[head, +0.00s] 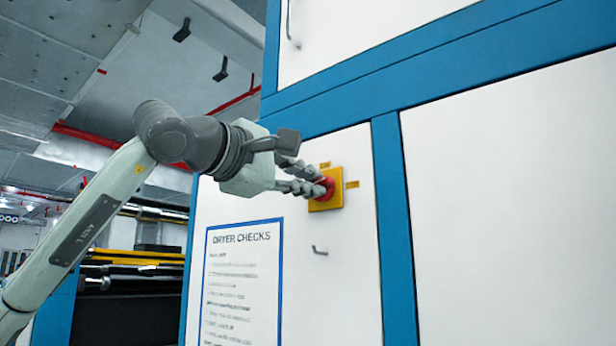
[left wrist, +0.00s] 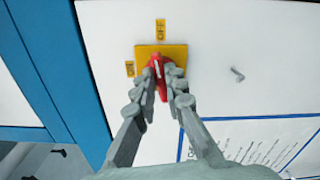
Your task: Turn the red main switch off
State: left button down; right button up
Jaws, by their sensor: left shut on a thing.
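The red main switch (head: 326,187) is a rotary handle on a yellow square plate (head: 338,202) on the white cabinet front. It also shows in the left wrist view (left wrist: 157,68). There its white mark points up toward the OFF label (left wrist: 160,29), tilted slightly toward the left. The ON label (left wrist: 129,68) is left of the plate. In the head view the labels are above and right of it. My left gripper (head: 318,181) is shut on the red handle, one finger on each side. The fingers hide part of the handle. My right gripper is out of view.
A DRYER CHECKS sheet (head: 243,280) is on the panel at lower left of the switch. A small hook-shaped handle (head: 320,250) sticks out below it. Blue frame bars (head: 394,220) border the panel. Dark machinery with yellow rails (head: 135,256) lies behind my arm.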

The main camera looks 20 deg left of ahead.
pick_arm(q)
jog(key=shift+m, duration=1.2)
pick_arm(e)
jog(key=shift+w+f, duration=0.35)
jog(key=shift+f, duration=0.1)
pick_arm(q)
jog(key=shift+f, duration=0.1)
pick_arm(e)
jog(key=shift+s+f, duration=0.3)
pick_arm(q)
jog(key=c, duration=1.6)
grip_release()
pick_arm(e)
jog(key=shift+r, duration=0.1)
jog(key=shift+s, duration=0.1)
pick_arm(q)
jog(key=v, duration=1.2)
